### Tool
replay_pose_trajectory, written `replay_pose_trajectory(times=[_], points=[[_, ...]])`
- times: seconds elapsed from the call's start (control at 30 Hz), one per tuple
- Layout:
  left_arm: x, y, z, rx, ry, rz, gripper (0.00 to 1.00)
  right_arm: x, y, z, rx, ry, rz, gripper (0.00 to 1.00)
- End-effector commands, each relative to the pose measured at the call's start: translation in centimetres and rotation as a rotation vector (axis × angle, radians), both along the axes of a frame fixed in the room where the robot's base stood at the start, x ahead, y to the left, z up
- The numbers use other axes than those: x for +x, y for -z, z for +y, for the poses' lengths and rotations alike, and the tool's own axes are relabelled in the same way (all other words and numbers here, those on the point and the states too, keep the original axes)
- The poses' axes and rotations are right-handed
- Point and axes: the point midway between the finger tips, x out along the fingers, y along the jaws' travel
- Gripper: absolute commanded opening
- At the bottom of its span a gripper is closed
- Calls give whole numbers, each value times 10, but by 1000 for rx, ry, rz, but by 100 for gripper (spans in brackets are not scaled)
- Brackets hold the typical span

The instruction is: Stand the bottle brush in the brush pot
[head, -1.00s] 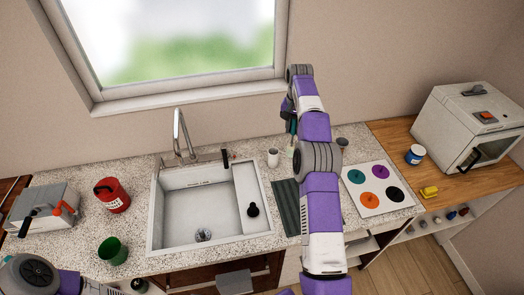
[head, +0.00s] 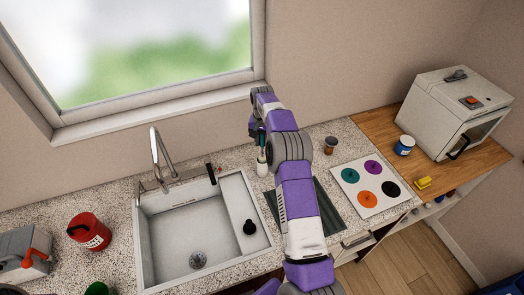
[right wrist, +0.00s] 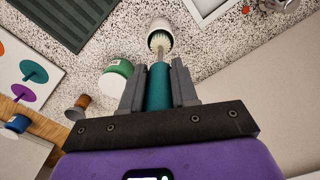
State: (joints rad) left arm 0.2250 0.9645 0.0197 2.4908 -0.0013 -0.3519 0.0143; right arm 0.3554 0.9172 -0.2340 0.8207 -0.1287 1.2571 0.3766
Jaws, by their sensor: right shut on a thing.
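My right gripper (right wrist: 159,90) is shut on the teal handle of the bottle brush (right wrist: 158,88). The brush's pale bristle head points away from the gripper and overlaps the mouth of the white brush pot (right wrist: 166,26) in the right wrist view. I cannot tell how far the bristles are inside it. In the head view the pot (head: 262,169) stands on the counter right of the sink, with the brush (head: 261,142) just above it and my right gripper (head: 258,128) partly hidden by its arm. My left gripper is out of view.
The sink (head: 190,225) lies left of the pot. A dark ridged mat (head: 329,212) and a card with coloured discs (head: 346,198) lie to the right.

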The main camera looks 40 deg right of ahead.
Motion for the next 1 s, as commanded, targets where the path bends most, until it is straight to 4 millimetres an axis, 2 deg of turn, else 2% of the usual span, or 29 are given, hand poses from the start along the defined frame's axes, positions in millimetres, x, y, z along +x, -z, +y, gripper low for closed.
replay_pose_trajectory(times=[0.23, 0.5, 0.87, 0.9, 1.0], points=[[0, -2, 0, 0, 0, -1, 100, 0, 19, 0, 0, 0, 0, 0], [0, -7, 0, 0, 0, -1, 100, 0, 54, 0, 0, 0, 0, 0], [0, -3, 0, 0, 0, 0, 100, 0, 60, 0, -1, 0, -2, 0], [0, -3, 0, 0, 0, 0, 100, 0, 59, 0, -1, 0, -2, 32], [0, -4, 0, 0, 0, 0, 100, 0, 59, 0, -1, 0, -1, 47]])
